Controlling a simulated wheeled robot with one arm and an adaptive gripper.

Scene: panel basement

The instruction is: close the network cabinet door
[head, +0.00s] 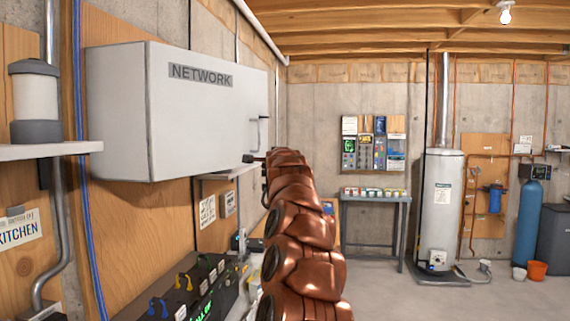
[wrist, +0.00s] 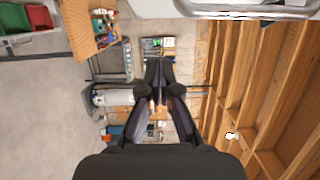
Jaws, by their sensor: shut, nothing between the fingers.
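The network cabinet (head: 118,110) is a pale grey box on the left wall in the head view. Its door (head: 205,120) carries a NETWORK label and has a handle (head: 259,131) near its far edge. The door looks flush with the box; no gap shows from here. My gripper (head: 249,158) is small and dark at the end of my brown arm, beside the lower far part of the door; I cannot tell whether it touches. In the wrist view, my gripper's fingers (wrist: 158,68) meet at the tips, empty.
A grey shelf (head: 50,150) juts out at the near left. A table (head: 375,198), a water heater (head: 442,205) and a blue tank (head: 528,225) stand at the back.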

